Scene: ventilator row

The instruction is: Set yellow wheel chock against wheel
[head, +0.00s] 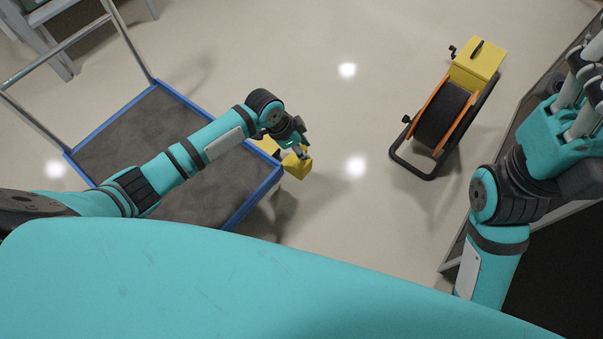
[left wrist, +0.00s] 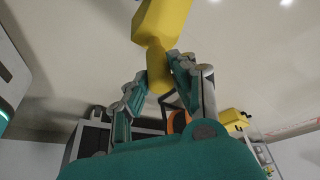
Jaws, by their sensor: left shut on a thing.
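The yellow wheel chock (head: 296,165) is held by my left gripper (head: 301,151) just beyond the right edge of the platform cart (head: 236,220). In the left wrist view, the fingers of my left gripper (left wrist: 160,88) are closed around a narrow part of the chock (left wrist: 165,20). Its wider block extends past the fingertips. I cannot tell whether the chock touches the floor. No cart wheel is clearly visible; the deck and my arm cover that area. My right gripper (head: 585,75) is at the right edge, partly cropped, its opening unclear.
A cable reel (head: 440,115) with an orange frame and yellow box (head: 478,62) stands on the floor to the right. A dark-topped unit with a pale edge (head: 450,258) lies under my right arm. Bare floor (head: 350,110) separates cart and reel.

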